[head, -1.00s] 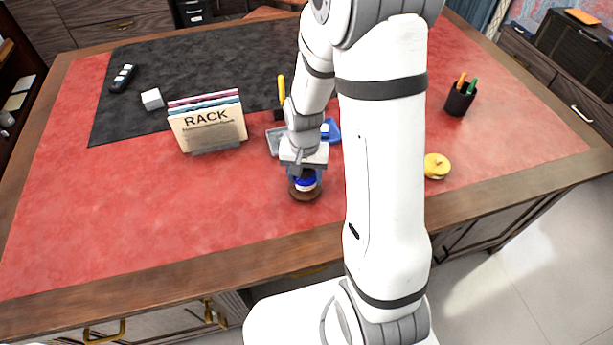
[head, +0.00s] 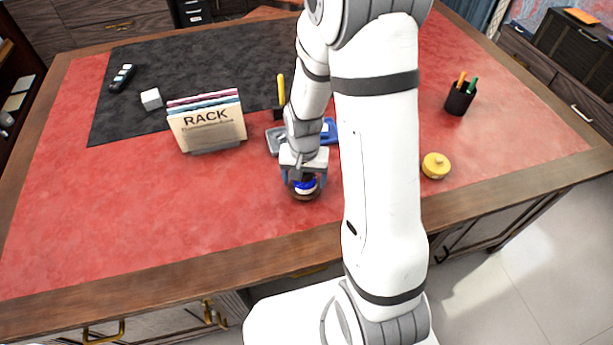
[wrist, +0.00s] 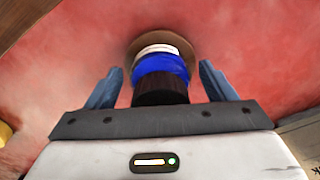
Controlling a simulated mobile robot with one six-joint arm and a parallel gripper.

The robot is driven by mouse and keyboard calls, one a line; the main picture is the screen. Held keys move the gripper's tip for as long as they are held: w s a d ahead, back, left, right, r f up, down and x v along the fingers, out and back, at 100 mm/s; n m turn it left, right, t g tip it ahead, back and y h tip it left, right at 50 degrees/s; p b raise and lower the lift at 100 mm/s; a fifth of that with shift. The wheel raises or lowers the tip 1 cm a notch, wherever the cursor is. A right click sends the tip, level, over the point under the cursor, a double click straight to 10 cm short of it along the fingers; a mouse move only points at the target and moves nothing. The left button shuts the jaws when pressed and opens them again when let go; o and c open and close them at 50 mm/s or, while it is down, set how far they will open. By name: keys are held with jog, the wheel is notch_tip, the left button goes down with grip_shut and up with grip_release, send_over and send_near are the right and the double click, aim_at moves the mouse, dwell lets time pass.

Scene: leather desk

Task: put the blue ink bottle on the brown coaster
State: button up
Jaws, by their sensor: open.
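The blue ink bottle (head: 305,185) with a dark cap and a white band stands on the brown coaster (head: 304,196) near the front middle of the desk. In the wrist view the bottle (wrist: 161,66) stands between the two fingers, and the coaster's rim (wrist: 186,43) shows around its far end. My gripper (head: 304,182) is open, with one blue finger on each side of the bottle. In the wrist view, a gap shows between each finger of my gripper (wrist: 161,70) and the bottle. The gripper and the bottle hide part of the coaster.
A rack of folders (head: 208,123) stands to the left. A grey and blue tray (head: 276,142) lies behind the gripper, partly hidden by my arm. A yellow round pot (head: 435,166) and a pen cup (head: 460,98) stand to the right. The red desk at front left is clear.

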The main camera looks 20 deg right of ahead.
notch_tip(320, 180, up, 12)
jog(key=shift+s+r, duration=0.1)
jog(key=shift+r, duration=0.25)
jog(key=s+d+r+n+t, duration=0.1)
jog(key=s+r+n, duration=0.3)
jog(key=s+r, duration=0.6)
jog(key=s+t, duration=0.1)
jog(key=s, duration=0.2)
jog(key=shift+s+n+t, duration=0.25)
jog(key=shift+n+t, duration=0.05)
jog(key=shift+t, duration=0.1)
dwell(0.5)
